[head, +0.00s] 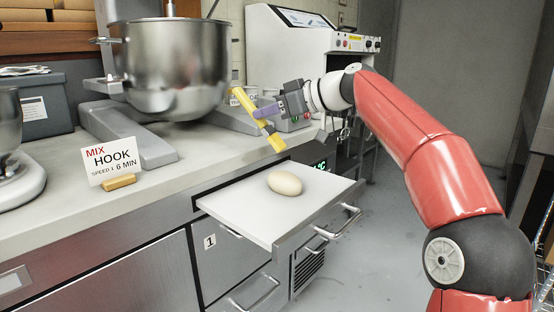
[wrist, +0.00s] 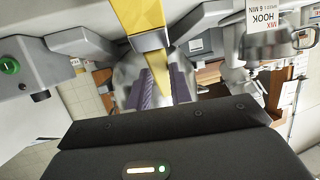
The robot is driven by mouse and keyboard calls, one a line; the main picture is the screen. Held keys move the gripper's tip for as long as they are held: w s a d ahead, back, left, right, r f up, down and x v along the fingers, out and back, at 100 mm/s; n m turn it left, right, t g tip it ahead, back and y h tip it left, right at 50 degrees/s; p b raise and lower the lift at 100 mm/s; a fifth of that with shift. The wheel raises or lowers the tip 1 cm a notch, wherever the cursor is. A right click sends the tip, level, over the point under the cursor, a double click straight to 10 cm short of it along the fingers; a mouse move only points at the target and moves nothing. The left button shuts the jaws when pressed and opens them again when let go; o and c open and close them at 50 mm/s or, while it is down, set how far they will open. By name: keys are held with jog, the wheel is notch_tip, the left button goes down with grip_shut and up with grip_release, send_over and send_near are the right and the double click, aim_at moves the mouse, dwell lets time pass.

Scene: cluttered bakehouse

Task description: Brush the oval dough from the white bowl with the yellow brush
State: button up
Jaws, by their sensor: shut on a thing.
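The oval dough (head: 285,183) is a smooth, pale egg-shaped piece lying on a white pull-out board (head: 235,207) in the head view. My gripper (head: 265,110) has purple fingers and is shut on the yellow brush (head: 258,118), above and slightly left of the dough. The brush is tilted, with its broad end (head: 276,143) low on the right, in the air apart from the dough. In the wrist view the brush (wrist: 158,65) runs up from between the purple fingers (wrist: 160,88). I see no white bowl in either view.
A large steel mixer bowl (head: 175,68) hangs left of my gripper over the grey worktop (head: 150,185). A "MIX HOOK" card (head: 109,161) stands in front of it. A white machine (head: 300,45) stands behind. Open floor (head: 370,235) lies right of the board.

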aim_at(273, 135)
jog(key=shift+f, duration=0.15)
jog(key=shift+w+d+f+b, duration=0.15)
jog(key=shift+w+f+b, duration=0.1)
jog(key=shift+f+b, duration=0.45)
jog(key=shift+w+d+f+b, duration=0.1)
jog(key=shift+w+f+b, duration=0.15)
jog(key=shift+f+b, duration=0.5)
jog(key=shift+w+d+f+b, duration=0.15)
jog(key=shift+w+f+b, duration=0.1)
jog(key=shift+f+b, duration=0.45)
jog(key=shift+f, duration=0.1)
jog(key=shift+f+b, duration=0.55)
jog(key=shift+f, duration=0.15)
dwell(0.6)
